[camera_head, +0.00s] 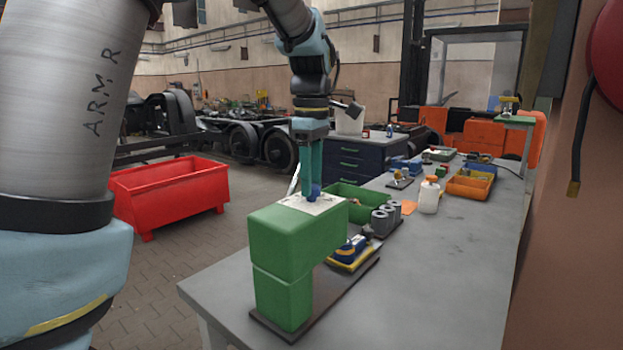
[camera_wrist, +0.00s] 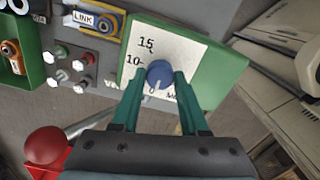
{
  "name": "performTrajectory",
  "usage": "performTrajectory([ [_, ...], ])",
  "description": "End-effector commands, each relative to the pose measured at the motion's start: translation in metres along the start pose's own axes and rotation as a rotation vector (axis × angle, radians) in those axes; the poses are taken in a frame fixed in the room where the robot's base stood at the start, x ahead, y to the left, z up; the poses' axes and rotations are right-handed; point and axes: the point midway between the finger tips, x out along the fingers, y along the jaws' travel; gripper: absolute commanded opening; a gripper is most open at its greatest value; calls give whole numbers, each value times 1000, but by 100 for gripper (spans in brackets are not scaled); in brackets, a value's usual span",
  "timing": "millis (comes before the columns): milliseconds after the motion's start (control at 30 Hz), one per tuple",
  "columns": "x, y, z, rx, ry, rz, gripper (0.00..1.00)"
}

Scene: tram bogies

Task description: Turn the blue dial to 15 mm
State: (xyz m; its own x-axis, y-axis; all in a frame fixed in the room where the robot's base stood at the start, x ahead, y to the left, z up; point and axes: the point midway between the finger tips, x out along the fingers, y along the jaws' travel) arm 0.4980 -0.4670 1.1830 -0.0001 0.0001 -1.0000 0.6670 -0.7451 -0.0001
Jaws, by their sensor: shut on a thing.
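The blue dial (camera_head: 315,190) sits on a white scale plate (camera_head: 325,204) on top of a green press-like machine (camera_head: 285,247). In the wrist view the dial (camera_wrist: 160,72) stands beside the printed marks 15, 10 and 0. A pale line on the dial's lower edge points down toward the 0. My gripper (camera_head: 309,188) points down from above, its teal fingers shut on the dial from both sides. In the wrist view the fingertips (camera_wrist: 160,76) touch the dial's left and right sides. Part of the lettering beside the 0 is hidden by the right finger.
The machine stands on the grey workbench (camera_head: 440,240). Behind it are a green bin (camera_head: 358,205), grey cylinders (camera_head: 382,220), a white bottle (camera_head: 429,196) and an orange tray (camera_head: 470,187). A red bin (camera_head: 170,195) stands on the floor at left. The bench's right side is clear.

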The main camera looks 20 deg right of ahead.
Motion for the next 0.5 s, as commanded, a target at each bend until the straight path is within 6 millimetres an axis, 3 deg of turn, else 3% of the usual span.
performTrajectory([
  [267,-1,0,0,53,0,0,0],
  [500,-1,0,-1,207,0,1,0],
])
